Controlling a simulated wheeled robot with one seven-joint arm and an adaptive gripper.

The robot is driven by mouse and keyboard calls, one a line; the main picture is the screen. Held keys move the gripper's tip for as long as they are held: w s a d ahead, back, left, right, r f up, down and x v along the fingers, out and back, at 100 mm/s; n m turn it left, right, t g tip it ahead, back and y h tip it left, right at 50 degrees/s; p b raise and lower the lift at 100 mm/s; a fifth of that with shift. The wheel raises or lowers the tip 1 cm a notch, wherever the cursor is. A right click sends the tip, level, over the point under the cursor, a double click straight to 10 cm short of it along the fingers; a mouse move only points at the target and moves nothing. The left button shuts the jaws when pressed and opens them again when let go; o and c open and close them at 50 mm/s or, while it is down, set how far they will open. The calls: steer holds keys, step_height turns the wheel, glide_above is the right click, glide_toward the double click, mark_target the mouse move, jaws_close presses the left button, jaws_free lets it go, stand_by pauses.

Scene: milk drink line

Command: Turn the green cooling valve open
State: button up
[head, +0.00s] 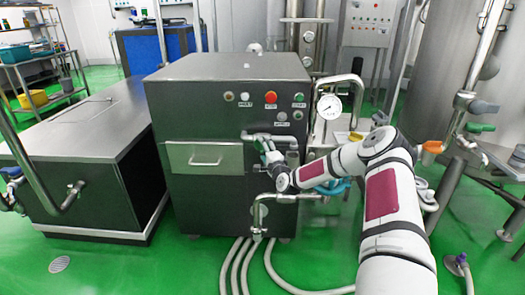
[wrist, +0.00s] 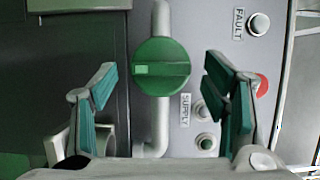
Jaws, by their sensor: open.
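The green valve (wrist: 162,66) shows in the wrist view as a round knob with a raised bar lying about level and a pale green mark at its left end. It sits on a grey pipe (wrist: 161,16). My gripper (wrist: 160,80) is open, with one teal-padded finger on each side of the knob and gaps to both; I cannot tell how far ahead the knob is. In the head view my gripper (head: 262,143) is at the front of the dark cabinet (head: 208,120), and I cannot make out the knob there.
Beside the knob in the wrist view are a FAULT button (wrist: 259,24), SUPPLY buttons (wrist: 206,142) and a partly hidden red button (wrist: 262,84). In the head view a gauge (head: 329,106) and bent pipes stand right of the cabinet. Hoses (head: 240,265) lie on the green floor.

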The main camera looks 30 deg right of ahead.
steer(key=shift+w+d, duration=0.15)
steer(key=shift+w, duration=0.5)
steer(key=c, duration=1.1)
steer(key=shift+r+n, duration=0.15)
steer(key=shift+n, duration=0.15)
steer(key=shift+c, duration=0.2)
steer(key=n+g, duration=0.1)
steer(key=n, duration=0.2)
steer(key=n+g+h+b, duration=0.1)
steer(key=n+g, duration=0.1)
steer(key=n, duration=0.1)
steer(key=n+g, duration=0.1)
steer(key=n, duration=0.2)
steer(key=shift+w+a+r+n+g+h, duration=0.25)
steer(key=shift+a+n+g+h, duration=0.05)
steer(key=shift+n+g+h, duration=0.1)
steer(key=n+g+h+b, duration=0.1)
steer(key=n+h+b, duration=0.1)
steer(key=n+b, duration=0.1)
steer(key=shift+g, duration=0.3)
